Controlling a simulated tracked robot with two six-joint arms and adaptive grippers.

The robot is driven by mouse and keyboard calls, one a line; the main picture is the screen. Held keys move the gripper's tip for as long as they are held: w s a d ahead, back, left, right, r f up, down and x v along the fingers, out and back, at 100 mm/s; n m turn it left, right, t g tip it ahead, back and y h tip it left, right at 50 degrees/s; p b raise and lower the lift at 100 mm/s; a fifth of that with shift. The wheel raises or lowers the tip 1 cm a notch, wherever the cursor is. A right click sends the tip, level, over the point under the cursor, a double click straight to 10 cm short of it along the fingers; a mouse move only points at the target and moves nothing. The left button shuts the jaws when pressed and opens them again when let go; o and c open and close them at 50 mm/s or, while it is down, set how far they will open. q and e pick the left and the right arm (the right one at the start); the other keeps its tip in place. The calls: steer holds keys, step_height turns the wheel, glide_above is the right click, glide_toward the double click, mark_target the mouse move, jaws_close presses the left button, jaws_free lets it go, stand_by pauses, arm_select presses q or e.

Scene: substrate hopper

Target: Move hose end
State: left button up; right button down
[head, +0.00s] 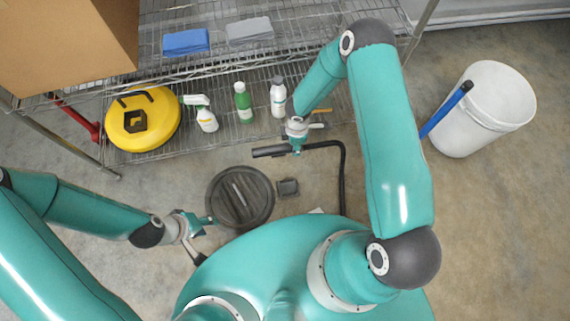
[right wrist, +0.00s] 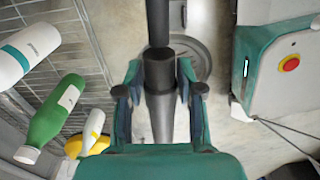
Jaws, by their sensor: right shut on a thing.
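The black hose end (head: 268,151) is a dark nozzle lying level, with its black hose (head: 342,180) bending off to the right and down. My right gripper (head: 296,146) is shut on it from above. In the right wrist view the tapered hose end (right wrist: 160,78) sits between both fingers of the right gripper (right wrist: 160,97). A dark round ribbed cover (head: 240,198) lies on the floor to the lower left of the hose end. My left gripper (head: 203,239) is open and empty beside this cover's left edge; its fingers are spread.
A wire shelf (head: 205,65) stands behind, holding a yellow round container (head: 142,120), a spray bottle (head: 204,113), a green bottle (head: 243,103) and a white bottle (head: 278,97). A small dark block (head: 288,187) lies by the cover.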

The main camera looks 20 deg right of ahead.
steer(key=s+d+f+b, duration=0.1)
steer(key=s+f+b, duration=0.4)
steer(key=f, duration=0.6)
steer(key=shift+f+m+b, duration=0.3)
steer(key=shift+f+b, duration=0.05)
steer(key=shift+b, duration=0.05)
steer(key=shift+s, duration=0.1)
step_height(320, 180, down, 16)
steer(key=b, duration=0.5)
steer(key=shift+r, duration=0.15)
steer(key=shift+f+b, duration=0.95)
steer(key=shift+f, duration=0.95)
steer(key=shift+f, duration=0.2)
steer(key=c, duration=0.7)
jaws_free()
steer(key=shift+r, duration=0.1)
